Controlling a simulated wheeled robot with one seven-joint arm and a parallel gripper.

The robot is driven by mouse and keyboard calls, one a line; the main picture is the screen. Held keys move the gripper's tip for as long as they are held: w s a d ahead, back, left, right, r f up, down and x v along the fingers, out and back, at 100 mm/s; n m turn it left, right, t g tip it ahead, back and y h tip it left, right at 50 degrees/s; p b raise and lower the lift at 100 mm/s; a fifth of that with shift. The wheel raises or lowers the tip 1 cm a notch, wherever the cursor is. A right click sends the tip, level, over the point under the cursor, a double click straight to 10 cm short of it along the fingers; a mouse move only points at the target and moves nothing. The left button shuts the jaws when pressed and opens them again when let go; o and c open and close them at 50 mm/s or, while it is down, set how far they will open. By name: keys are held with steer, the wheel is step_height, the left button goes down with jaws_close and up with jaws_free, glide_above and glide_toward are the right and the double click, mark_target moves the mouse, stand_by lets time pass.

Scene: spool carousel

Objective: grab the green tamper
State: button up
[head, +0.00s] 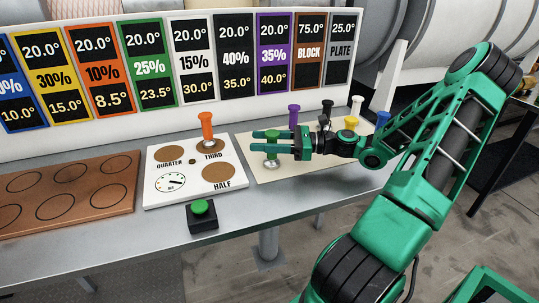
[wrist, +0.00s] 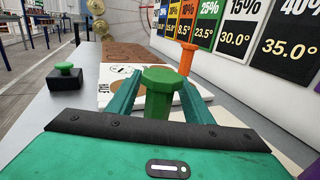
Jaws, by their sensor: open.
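The green tamper (head: 271,163) stands upright on the cream mat (head: 268,178) in the head view, partly hidden by my gripper. My gripper (head: 259,140) is open and lies level at the tamper, pointing left, with its fingers on either side of the handle. In the wrist view the green tamper (wrist: 160,88) stands between the two fingers of my gripper (wrist: 158,92). The wrist view does not show clearly whether either finger touches it.
An orange tamper (head: 207,128) stands on the white board (head: 152,190) to the left. Purple (head: 293,116), black (head: 327,108), yellow (head: 350,122) and blue (head: 382,119) tampers stand nearby. A green button (head: 201,207) sits at the table's front edge, and a brown board (head: 100,205) lies far left.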

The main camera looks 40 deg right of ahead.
steer(key=shift+w+a, duration=0.3)
steer(key=shift+a, duration=0.1)
jaws_close()
steer(key=shift+r, duration=0.1)
